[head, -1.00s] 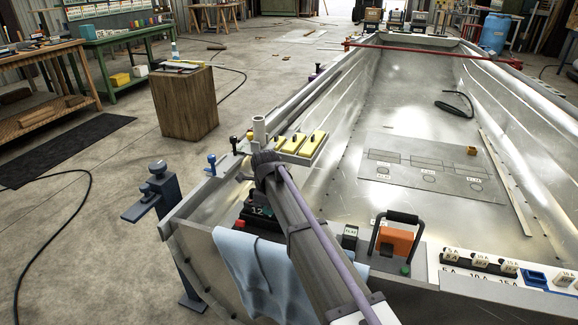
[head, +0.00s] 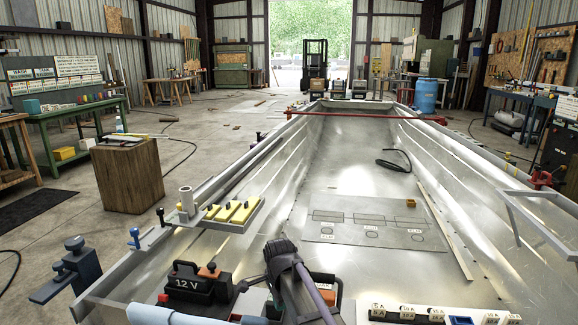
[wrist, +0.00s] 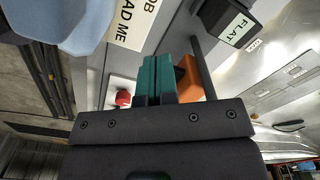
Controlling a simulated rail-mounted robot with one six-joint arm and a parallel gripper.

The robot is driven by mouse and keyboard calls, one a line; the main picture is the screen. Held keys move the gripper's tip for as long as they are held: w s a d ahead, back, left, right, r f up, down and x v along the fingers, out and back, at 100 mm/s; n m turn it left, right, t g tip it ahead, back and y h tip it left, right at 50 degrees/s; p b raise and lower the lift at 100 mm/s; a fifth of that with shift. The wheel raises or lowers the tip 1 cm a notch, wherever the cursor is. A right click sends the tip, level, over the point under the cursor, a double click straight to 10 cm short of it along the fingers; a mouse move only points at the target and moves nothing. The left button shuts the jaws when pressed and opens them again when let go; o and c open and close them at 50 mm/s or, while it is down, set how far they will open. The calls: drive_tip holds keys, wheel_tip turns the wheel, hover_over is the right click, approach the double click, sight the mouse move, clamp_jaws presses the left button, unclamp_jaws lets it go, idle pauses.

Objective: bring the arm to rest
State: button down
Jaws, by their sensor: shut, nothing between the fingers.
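My gripper shows in the wrist view (wrist: 158,80), where its two teal fingers lie together, shut with nothing between them. In the head view my arm rises from the bottom edge at the middle, over the near end of the metal hull (head: 450,225); the fingers cannot be made out there. In the wrist view an orange block (wrist: 188,80) lies just beyond the fingers to the right, and a red button (wrist: 123,97) on a pale plate to the left. I cannot tell whether the fingers touch anything.
A black 12 V battery (head: 197,284) sits left of my arm. A tray with yellow blocks (head: 248,224) rests on the hull's left edge. A label reading FLAT (wrist: 236,29) and a blue cloth (wrist: 85,25) are near the gripper.

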drive_tip(key=s+d+n, duration=1.3)
drive_tip(key=s+d, duration=0.6)
drive_tip(key=d, duration=0.1)
wheel_tip(320, 180, up, 25)
drive_tip(key=w+p, duration=0.1)
drive_tip(key=p, duration=2.4)
drive_tip(key=shift+w+a, duration=0.15)
drive_tip(key=shift+a, duration=0.2)
